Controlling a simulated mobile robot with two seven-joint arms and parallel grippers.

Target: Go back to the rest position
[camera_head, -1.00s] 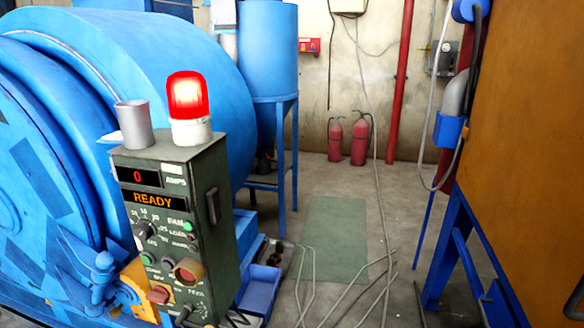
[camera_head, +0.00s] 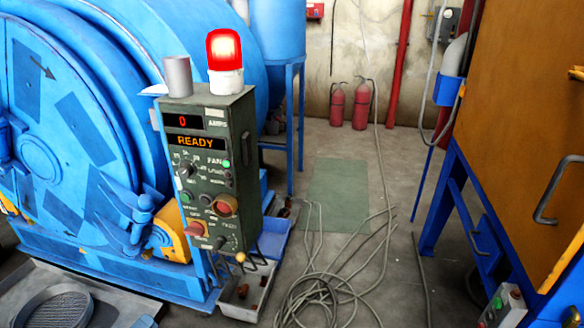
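Neither of my grippers can be made out in the head view. The green control box (camera_head: 216,160) stands in front of the blue drum machine (camera_head: 60,130). Its displays show a red 0 and READY. A red beacon (camera_head: 224,50) is lit on top of the box. A grey metal cup (camera_head: 178,76) stands beside the beacon. The round drum door (camera_head: 45,150) looks shut.
An orange cabinet (camera_head: 525,110) on a blue frame stands at right. Loose cables (camera_head: 312,290) lie on the floor in front. A bin (camera_head: 245,290) sits below the control box. A grey tray (camera_head: 110,300) is at lower left. Two fire extinguishers (camera_head: 349,105) stand at the back wall.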

